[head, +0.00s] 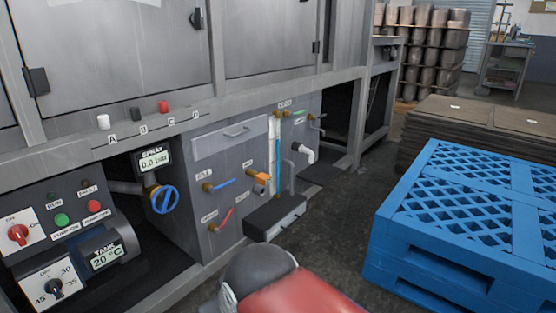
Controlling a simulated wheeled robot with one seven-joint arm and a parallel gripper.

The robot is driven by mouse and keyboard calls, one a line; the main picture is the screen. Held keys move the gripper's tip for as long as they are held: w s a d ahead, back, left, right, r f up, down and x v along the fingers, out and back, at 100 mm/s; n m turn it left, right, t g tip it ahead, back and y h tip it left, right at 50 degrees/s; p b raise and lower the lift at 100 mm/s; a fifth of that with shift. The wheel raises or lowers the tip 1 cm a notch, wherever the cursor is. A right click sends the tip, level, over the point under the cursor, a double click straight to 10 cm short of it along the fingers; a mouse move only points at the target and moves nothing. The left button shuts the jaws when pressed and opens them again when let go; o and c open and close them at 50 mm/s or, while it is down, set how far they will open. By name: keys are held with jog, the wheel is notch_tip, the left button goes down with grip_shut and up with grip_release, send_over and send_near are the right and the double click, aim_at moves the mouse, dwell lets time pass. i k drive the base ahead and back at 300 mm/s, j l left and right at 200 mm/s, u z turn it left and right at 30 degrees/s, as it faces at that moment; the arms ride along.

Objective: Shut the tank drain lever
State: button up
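The tank drain lever cannot be told for sure, as the small labels on the grey valve panel (232,152) are too small to read. The panel carries a blue lever (223,184), tilted slightly up to the right. Below it is a red lever (226,217), slanting up to the right. An orange handle (262,178) sits to their right. A green-handled valve (298,113) is higher up at the right. My gripper is not in view; only a red and grey part of my own body shows at the bottom middle.
A blue handwheel (164,199) and a control box with a red button (94,206) stand left of the panel. A dark box (274,216) juts out low in front of the panel. Blue pallets (466,205) stand at the right. The floor between is clear.

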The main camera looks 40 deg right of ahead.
aim_at(217, 231)
jog(key=i+l, duration=1.05)
jog(key=k+j+u, duration=0.2)
jog(key=j, duration=0.3)
jog(key=j+u, duration=0.15)
jog(key=j, duration=0.3)
